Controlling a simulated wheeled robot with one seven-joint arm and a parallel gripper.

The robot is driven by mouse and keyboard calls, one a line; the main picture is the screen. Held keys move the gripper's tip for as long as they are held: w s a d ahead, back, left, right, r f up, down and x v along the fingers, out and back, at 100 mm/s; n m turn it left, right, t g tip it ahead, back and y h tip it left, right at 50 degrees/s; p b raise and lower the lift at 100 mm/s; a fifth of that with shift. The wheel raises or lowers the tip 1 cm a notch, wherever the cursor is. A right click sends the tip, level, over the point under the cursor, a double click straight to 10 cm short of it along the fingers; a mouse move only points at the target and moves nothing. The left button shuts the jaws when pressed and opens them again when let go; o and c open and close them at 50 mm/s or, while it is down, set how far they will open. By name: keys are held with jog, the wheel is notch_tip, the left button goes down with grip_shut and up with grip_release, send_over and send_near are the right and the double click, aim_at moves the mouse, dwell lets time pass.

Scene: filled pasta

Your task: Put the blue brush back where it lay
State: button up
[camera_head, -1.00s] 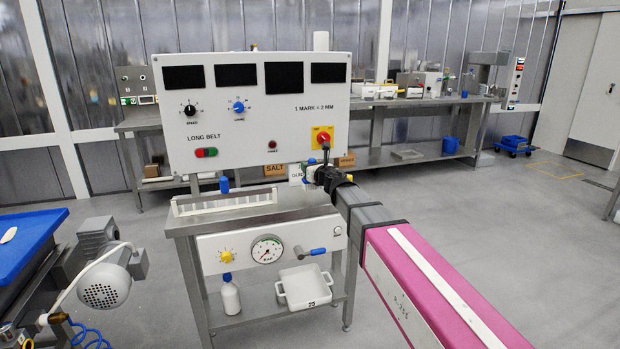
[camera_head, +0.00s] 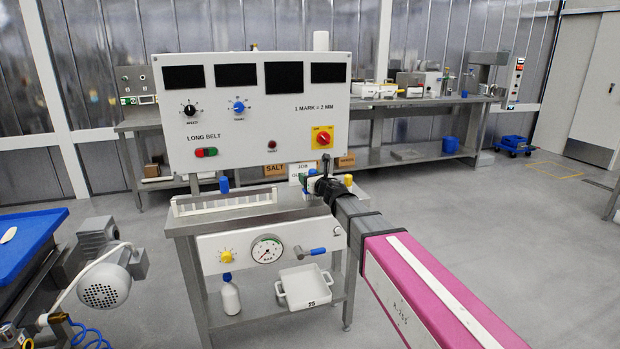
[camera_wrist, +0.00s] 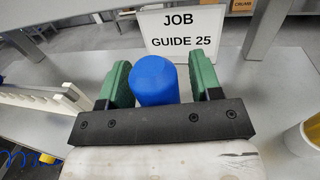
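The blue brush (camera_wrist: 155,82) shows as a blue block between the two green fingers of my gripper (camera_wrist: 161,84) in the wrist view. The fingers stand apart on either side of it. A narrow gap shows on its right side; on the left it is close to the finger, and I cannot tell whether they touch. The brush's lower part is hidden behind the dark gripper bar. In the head view my gripper (camera_head: 313,184) is over the right part of the steel bench, in front of the job guide sign (camera_head: 302,168).
A white slotted rack (camera_head: 224,203) lies left of my gripper on the bench, with a small blue item (camera_head: 224,184) behind it. A yellow-and-white container (camera_wrist: 312,135) stands close on the right. The control panel (camera_head: 255,120) rises behind.

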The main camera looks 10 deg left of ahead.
jog(key=shift+s+r, duration=0.1)
jog(key=v, duration=1.2)
jog(key=w+d+f+m+h, duration=0.1)
jog(key=d+f+m+h, duration=0.6)
jog(key=d+m, duration=0.55)
jog(key=w+d+f+m+h, duration=0.2)
jog(key=d+f+m+h, duration=0.45)
jog(key=d+m, duration=0.6)
jog(key=s+d+f+m+g, duration=0.6)
jog(key=s+f+m, duration=0.2)
jog(key=s+m, duration=0.1)
jog(key=s+d+f+m+g+y, duration=0.1)
jog(key=s+d+f+m+g, duration=0.4)
jog(key=s+m, duration=0.5)
notch_tip(320, 180, down, 3)
jog(key=shift+d+r+m+g, duration=0.1)
jog(key=shift+d+m+g, duration=0.25)
jog(key=shift+g, duration=0.75)
jog(key=shift+c, duration=0.3)
